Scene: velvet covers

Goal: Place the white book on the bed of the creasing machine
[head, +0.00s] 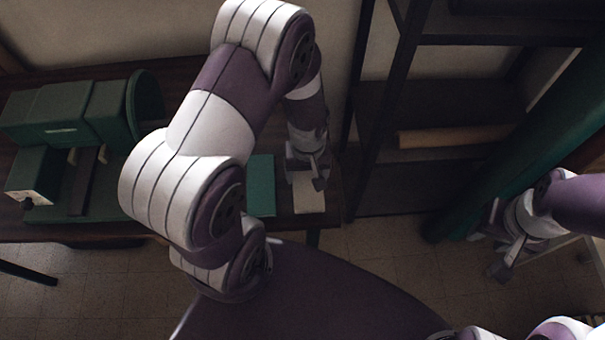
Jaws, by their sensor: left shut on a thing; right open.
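The white book (310,202) is at the right end of the dark table, below my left gripper (309,183). My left gripper is shut on the white book, reaching down from above; the fingers hide part of it. I cannot tell if the book still touches the table. The green creasing machine (85,112) stands at the left of the table, with its bed (84,182) low at its front. My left arm hides the machine's right side. My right gripper (502,262) is open and empty at the right, away from the table.
A green book (262,186) lies on the table (150,232) just left of the white book. A dark shelf unit (440,105) holding a tan roll (455,136) stands at the back right. A large green roll (500,165) leans beside it.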

